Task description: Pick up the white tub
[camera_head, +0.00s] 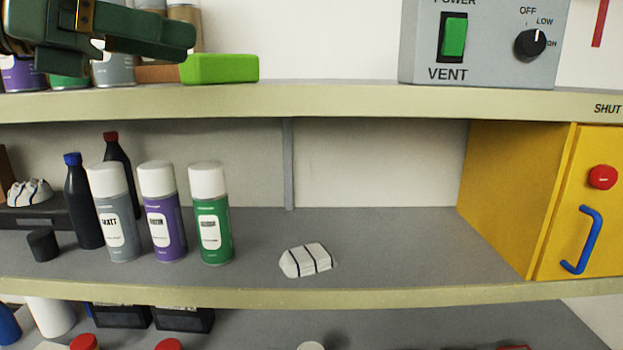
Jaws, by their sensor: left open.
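A white cylindrical container (50,316), which may be the white tub, stands on the lower shelf at bottom left. My left gripper (150,30) is open at top left, in front of the top shelf and well above the white container. It touches neither white thing. My right gripper is not in view.
The middle shelf (400,240) holds several bottles, spray cans (210,215) and a white striped block (306,260). A green block (220,68) and a grey vent box (480,45) sit on the top shelf. A yellow cabinet (590,225) stands at right. The middle shelf's right part is clear.

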